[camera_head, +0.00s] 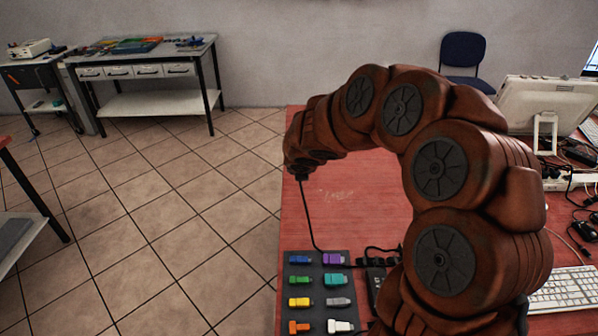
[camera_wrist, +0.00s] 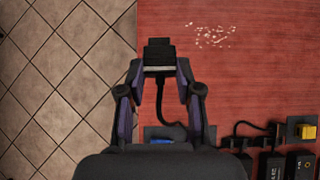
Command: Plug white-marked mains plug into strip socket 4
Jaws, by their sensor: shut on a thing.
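My gripper (camera_wrist: 158,72) is shut on a black plug (camera_wrist: 157,49) with a pale band across it. It holds the plug out over the edge between the red tabletop and the tiled floor. A black cable (camera_wrist: 168,108) runs from the plug back between the fingers. In the head view the end of my arm is at the table's left edge, and the cable (camera_head: 308,222) hangs from it to the tabletop. The plug's prongs cannot be made out. A white strip-like block (camera_head: 566,182) lies at the right among cables; its sockets and numbers cannot be read.
A dark board (camera_head: 318,313) with several coloured connectors lies on the red table (camera_head: 350,195). Black adapters (camera_wrist: 270,166) and cables lie to its right. A keyboard (camera_head: 565,290) and a monitor stand (camera_head: 548,108) are at the right.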

